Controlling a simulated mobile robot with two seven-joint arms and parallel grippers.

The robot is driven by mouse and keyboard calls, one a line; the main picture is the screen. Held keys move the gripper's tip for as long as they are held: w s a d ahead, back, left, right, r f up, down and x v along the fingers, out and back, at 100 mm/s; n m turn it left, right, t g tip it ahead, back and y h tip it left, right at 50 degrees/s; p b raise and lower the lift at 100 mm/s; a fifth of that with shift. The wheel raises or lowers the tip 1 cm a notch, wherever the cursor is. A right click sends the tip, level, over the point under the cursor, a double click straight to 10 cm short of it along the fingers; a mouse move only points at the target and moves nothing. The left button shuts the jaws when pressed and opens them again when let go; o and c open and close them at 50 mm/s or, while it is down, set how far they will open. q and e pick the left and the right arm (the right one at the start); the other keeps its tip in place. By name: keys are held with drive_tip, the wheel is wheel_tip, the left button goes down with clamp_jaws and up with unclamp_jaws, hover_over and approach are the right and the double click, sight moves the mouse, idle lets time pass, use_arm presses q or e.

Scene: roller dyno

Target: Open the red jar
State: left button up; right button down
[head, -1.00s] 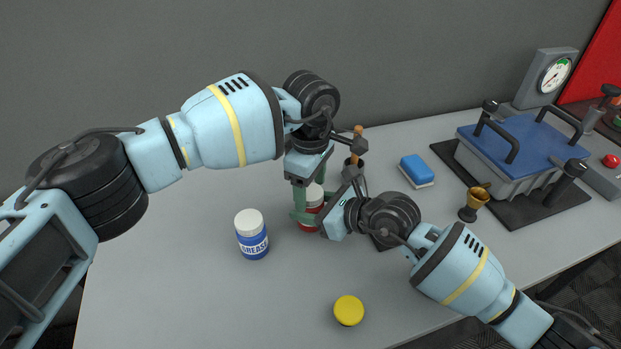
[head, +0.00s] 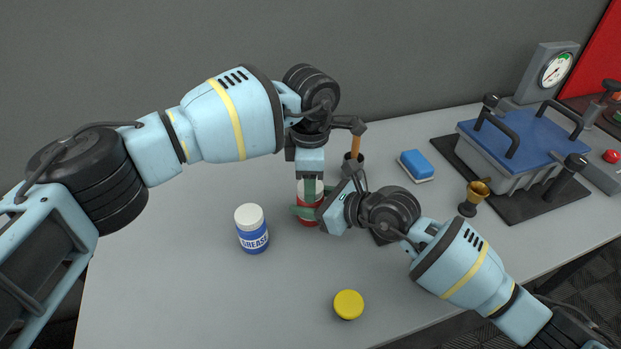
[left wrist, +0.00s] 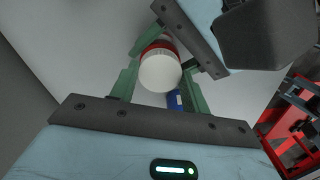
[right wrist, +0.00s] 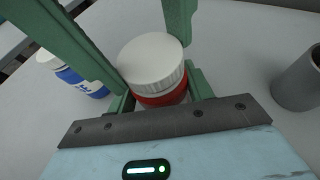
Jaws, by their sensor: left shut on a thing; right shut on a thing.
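The red jar (head: 308,222) stands upright near the middle of the table, with its white ribbed lid (right wrist: 152,62) on top. My left gripper (head: 310,190) comes down from above and is shut on the lid; its fingers straddle it in the left wrist view (left wrist: 160,82). My right gripper (head: 306,212) reaches in low from the right and is shut on the red body, which shows between its fingers in the right wrist view (right wrist: 165,98). The lid rests on the body with no clear gap. The grippers hide much of the jar in the head view.
A blue grease jar with white lid (head: 252,230) stands close left. A yellow lid (head: 348,304) lies in front. Behind are a holder with a wooden handle (head: 355,145) and a blue sponge (head: 416,165).

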use_arm(q)
drive_tip(key=shift+n, duration=0.6)
drive_tip(key=shift+r, duration=0.15)
drive_tip(key=shift+r, duration=0.8)
drive_tip(key=shift+r, duration=0.2)
drive_tip(key=shift+r, duration=2)
use_arm(e)
drive_tip(key=c, duration=0.5)
unclamp_jaws()
